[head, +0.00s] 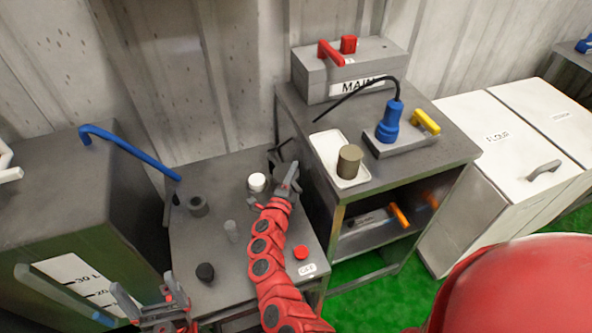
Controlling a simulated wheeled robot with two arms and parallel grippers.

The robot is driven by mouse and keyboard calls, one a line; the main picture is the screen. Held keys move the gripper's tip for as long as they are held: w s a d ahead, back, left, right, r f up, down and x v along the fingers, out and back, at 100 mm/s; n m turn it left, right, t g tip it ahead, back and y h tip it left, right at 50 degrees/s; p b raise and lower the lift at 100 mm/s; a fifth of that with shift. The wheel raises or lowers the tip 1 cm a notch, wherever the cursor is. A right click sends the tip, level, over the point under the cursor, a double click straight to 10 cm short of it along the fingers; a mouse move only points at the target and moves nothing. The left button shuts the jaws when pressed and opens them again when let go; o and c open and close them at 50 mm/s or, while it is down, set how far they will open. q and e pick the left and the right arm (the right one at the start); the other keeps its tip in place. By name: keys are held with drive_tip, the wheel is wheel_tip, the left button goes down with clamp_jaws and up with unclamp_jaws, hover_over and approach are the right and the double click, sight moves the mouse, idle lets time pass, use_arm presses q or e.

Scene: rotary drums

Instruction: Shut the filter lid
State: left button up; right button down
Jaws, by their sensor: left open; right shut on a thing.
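No filter lid can be picked out for certain. My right gripper (288,178), on the red jointed arm, is at the right edge of the grey bench (205,260). It is shut on a small dark part (282,151) beside the grey cabinet; the part's shape is unclear. A short white-topped cylinder (257,183) stands on the bench just left of this gripper. A dark grey cylinder (197,206) stands further left, by the end of a blue pipe (130,152). My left gripper (150,296) is open and empty at the lower left, near a black knob (205,272).
A red button (300,252) is on the bench's right side. The cabinet (430,157) carries a white tray (325,146) with an olive cylinder (349,161), a blue plug (390,121) and a MAIN switch box (322,75). A grey tank (65,190) is left, white bins (495,125) right.

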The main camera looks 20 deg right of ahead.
drive_tip(key=shift+s+a+f+m+g+h+b, duration=0.15)
drive_tip(key=shift+a+f+m+g+h+b, duration=0.05)
drive_tip(key=shift+a+m+g+h+b, duration=0.3)
drive_tip(key=shift+a+r, duration=0.15)
drive_tip(key=shift+r, duration=0.05)
drive_tip(key=c, duration=0.8)
unclamp_jaws()
drive_tip(key=shift+o, duration=0.2)
